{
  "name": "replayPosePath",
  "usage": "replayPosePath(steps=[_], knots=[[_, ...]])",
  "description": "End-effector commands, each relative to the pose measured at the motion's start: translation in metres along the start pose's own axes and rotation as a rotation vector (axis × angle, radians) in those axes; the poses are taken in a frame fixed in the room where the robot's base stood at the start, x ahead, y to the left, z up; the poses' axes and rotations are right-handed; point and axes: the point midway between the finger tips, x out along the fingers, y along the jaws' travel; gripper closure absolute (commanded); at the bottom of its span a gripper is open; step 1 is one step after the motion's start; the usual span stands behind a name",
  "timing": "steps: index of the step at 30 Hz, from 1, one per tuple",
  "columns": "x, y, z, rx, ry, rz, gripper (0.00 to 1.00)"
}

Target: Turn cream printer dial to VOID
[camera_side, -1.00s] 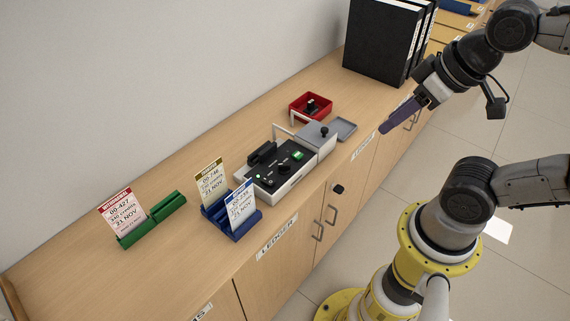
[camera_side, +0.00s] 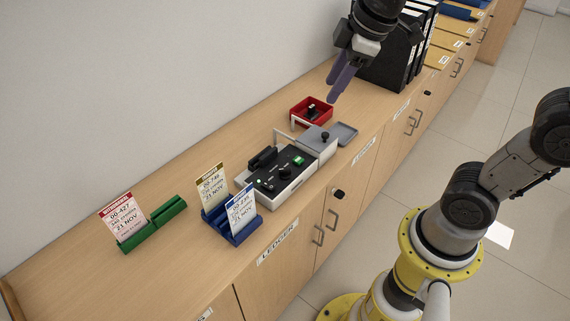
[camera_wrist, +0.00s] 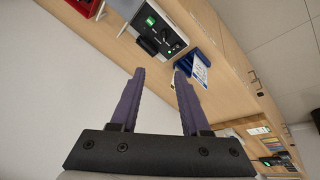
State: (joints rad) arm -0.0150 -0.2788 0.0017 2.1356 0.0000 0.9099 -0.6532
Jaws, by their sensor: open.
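The cream printer (camera_side: 292,192) stands on the wooden counter, with a black top panel. A small dark dial (camera_side: 283,173) sits on that panel near a lit green display (camera_side: 298,161); its setting is too small to read. The printer also shows in the wrist view (camera_wrist: 184,22), beyond my fingertips at the top. My gripper (camera_side: 341,88) has purple fingers. It is open and empty, above the counter behind the red tray, apart from the printer. In the wrist view the two fingers (camera_wrist: 160,73) stand apart with nothing between them.
A red tray (camera_side: 296,112) holding a dark stamp and a grey tray (camera_side: 346,134) lie beyond the printer. A blue card holder (camera_side: 246,232) and a green card holder (camera_side: 168,212) stand to its left. Black binders (camera_side: 385,68) stand behind my gripper. Bare counter lies along the wall.

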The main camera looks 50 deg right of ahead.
Motion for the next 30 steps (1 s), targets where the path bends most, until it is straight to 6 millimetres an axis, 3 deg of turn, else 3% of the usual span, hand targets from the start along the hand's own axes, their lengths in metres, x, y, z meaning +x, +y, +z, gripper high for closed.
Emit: replayPosePath(steps=[7, 15, 26, 30], knots=[[0.075, 0.027, -0.043, -0.167, -0.12, -0.112, 0.54], [0.154, 0.029, -0.053, -0.202, -0.234, -0.222, 0.54], [0.191, 0.017, -0.041, -0.203, -0.276, -0.26, 0.54], [0.214, 0.011, -0.033, -0.202, -0.278, -0.262, 0.54]])
